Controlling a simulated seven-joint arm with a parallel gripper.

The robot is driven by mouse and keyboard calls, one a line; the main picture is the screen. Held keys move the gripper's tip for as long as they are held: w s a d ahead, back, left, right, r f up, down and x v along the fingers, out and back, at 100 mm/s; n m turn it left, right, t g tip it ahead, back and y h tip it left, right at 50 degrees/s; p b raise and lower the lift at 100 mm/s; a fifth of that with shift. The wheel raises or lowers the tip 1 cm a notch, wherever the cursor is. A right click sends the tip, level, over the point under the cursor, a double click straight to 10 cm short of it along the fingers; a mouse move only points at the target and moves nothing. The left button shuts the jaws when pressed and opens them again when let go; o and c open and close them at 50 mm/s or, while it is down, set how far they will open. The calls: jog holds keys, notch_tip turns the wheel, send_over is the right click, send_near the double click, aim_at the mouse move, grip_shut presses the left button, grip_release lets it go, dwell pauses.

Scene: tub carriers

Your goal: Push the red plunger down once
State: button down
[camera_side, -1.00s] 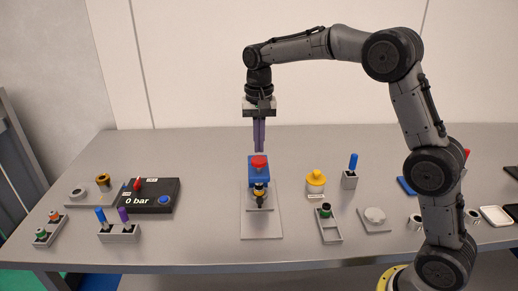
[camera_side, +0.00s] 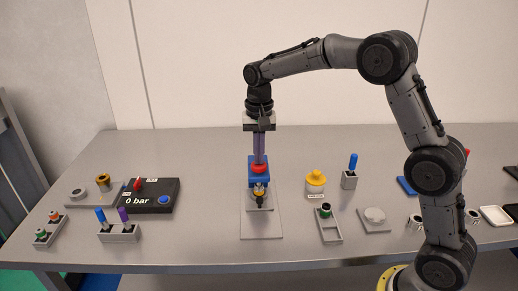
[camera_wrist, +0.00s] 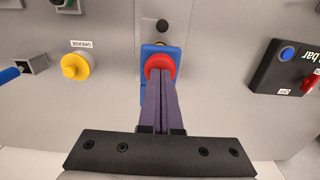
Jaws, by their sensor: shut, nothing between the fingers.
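The red plunger (camera_side: 259,168) is a round red cap on top of a blue press body (camera_side: 252,180) at the middle of the table. It also shows in the wrist view (camera_wrist: 159,62). My gripper (camera_side: 260,161) points straight down with its purple fingers together and nothing between them. Its fingertips are at the top of the plunger and look to be touching it; they cover part of the cap in both views. A yellow and dark piece (camera_side: 259,190) sits at the front of the press, above its grey base plate (camera_side: 262,224).
A black box reading "0 bar" (camera_side: 135,202) with a red lever stands to the left. A yellow grease pot (camera_side: 315,183) and a block with a blue peg (camera_side: 350,174) stand to the right. Several holders lie around, with bare table between.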

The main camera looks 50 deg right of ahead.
jog(key=shift+f, duration=0.4)
notch_tip(320, 180, up, 15)
jog(key=shift+f, duration=0.1)
dwell(0.8)
jog(key=s+a+r+n+t, duration=0.15)
jog(key=s+r, duration=0.25)
jog(key=s, duration=0.5)
jog(key=s+r+n+t, duration=0.15)
jog(key=s+r, duration=0.25)
jog(key=s, duration=0.5)
jog(key=s+f+n+t, duration=0.2)
jog(key=s+f+n, duration=0.4)
jog(key=s+f, duration=0.7)
notch_tip(320, 180, down, 2)
jog(key=shift+a+f+t, duration=0.15)
jog(key=shift+a+t, duration=0.15)
jog(key=shift+a, duration=0.05)
